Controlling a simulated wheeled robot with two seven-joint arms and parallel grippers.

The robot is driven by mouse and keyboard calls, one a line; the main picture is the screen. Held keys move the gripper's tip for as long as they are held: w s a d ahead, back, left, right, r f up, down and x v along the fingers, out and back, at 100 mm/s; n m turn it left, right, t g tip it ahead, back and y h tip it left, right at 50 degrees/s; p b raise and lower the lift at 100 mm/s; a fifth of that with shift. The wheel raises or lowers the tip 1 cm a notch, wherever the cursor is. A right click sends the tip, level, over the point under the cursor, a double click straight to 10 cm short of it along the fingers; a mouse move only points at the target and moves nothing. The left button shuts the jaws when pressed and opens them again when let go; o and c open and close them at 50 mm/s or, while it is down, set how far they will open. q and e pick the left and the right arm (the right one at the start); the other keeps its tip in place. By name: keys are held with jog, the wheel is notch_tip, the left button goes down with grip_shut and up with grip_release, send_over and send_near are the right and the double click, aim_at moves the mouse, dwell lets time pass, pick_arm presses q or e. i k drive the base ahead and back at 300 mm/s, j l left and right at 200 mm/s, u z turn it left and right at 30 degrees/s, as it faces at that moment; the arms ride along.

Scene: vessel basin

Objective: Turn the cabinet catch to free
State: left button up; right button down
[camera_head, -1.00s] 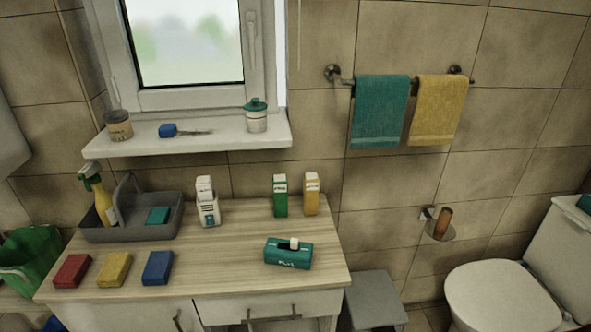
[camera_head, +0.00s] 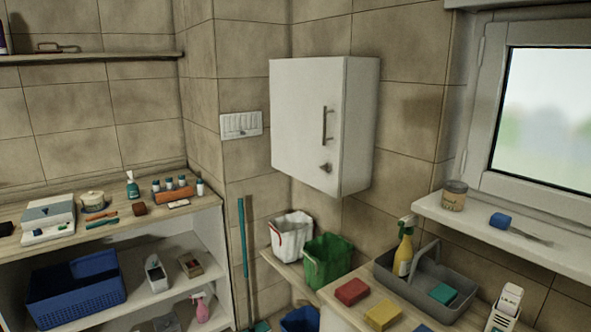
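A white wall cabinet (camera_head: 308,118) hangs in the corner, its door closed. A vertical bar handle (camera_head: 325,125) is on the right part of the door. Below the handle is a small metal catch (camera_head: 325,168); it is too small to tell which way it is turned. Neither of my grippers shows in the head view.
Below the cabinet, a white bin (camera_head: 291,236) and a green bin (camera_head: 327,262) stand on a low ledge. A grey caddy (camera_head: 462,283) with a yellow spray bottle (camera_head: 403,254) stands on the counter at right. A switch panel (camera_head: 241,124) is left of the cabinet. Open shelving (camera_head: 200,241) is at left.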

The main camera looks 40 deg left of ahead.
aim_at(327, 167)
jog(key=u, duration=1.25)
